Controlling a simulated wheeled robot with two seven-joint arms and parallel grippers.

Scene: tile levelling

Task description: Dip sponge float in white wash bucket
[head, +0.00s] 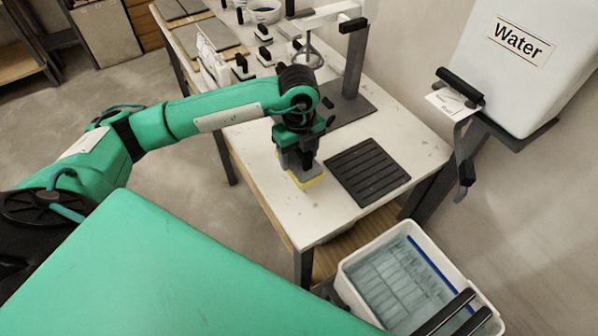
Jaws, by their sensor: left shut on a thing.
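My left gripper (298,152) points down over the white worktable and is shut on the sponge float (307,180). The float has a grey upper part and a yellow layer underneath. It is at or just above the table top; I cannot tell whether it touches. The gripper hides part of the float. The white wash bucket (352,286) stands lower, off the table's near right corner. It holds bluish clear water, with a blue strip along its far inner side and dark bars across its near right end. My right gripper is not in view.
A black ribbed mat (367,172) lies right of the float on the worktable (257,168). A stand with a dark post (355,62) rises behind it. A white water tank (505,70) and a tagged black-handled tool hang at right. Tiles and small black-handled items sit at the back.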

